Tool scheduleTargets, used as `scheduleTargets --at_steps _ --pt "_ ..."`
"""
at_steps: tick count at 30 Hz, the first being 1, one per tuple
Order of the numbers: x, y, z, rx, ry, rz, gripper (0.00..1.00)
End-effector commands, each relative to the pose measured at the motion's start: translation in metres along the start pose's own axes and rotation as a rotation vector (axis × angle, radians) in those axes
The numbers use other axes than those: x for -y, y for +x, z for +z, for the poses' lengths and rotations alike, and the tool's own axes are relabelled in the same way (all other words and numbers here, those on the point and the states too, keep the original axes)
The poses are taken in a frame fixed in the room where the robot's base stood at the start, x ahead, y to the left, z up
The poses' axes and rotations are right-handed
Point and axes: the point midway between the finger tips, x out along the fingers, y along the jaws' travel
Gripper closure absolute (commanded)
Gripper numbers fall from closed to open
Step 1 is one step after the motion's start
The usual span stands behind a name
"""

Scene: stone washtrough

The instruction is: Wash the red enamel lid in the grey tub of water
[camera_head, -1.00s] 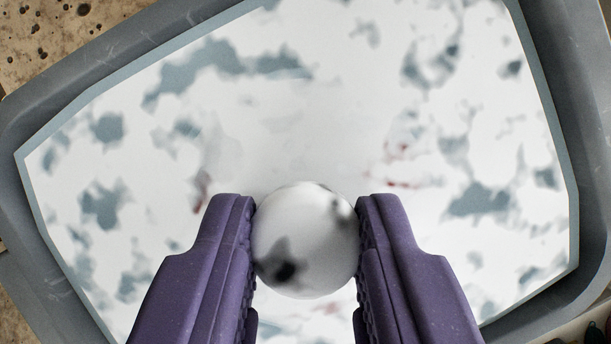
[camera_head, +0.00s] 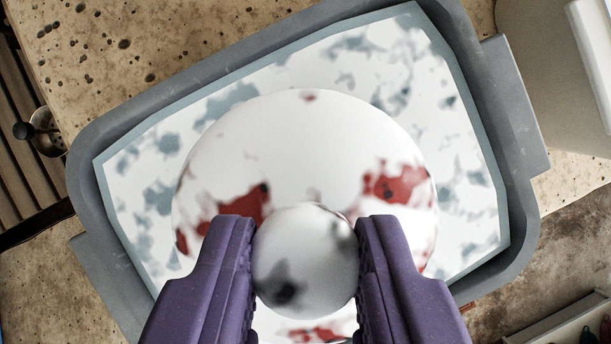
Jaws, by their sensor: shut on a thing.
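My gripper (camera_head: 305,262) is shut on the round knob of the red enamel lid (camera_head: 385,185). The lid is mostly covered in white foam, with red patches showing at its left, right and lower parts. The knob is whitish with dark spots. The lid is over the grey tub (camera_head: 180,86), apart from the water as far as I can tell. The water (camera_head: 355,55) has white foam across it, with blue-grey gaps. My fingers and the knob hide the lid's near middle.
The tub stands on pitted stone (camera_head: 110,40). A slatted rack (camera_head: 25,130) with a small metal object (camera_head: 45,130) lies at the left. A pale box-like object (camera_head: 555,70) stands at the upper right. A tray (camera_head: 570,325) with small items is at the lower right.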

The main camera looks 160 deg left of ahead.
Motion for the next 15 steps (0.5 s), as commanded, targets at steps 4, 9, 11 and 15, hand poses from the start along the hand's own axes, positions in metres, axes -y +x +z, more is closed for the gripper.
scheduleTargets --at_steps 4,9,11,15 --pt "0.0 0.0 -0.0001 0.0 0.0 0.0 1.0" --pt "0.0 -0.0001 -0.0001 0.0 0.0 0.0 1.0" --pt "0.0 -0.001 -0.0005 0.0 0.0 0.0 1.0" --pt "0.0001 -0.0099 -0.0043 -0.001 0.0 0.0 1.0"
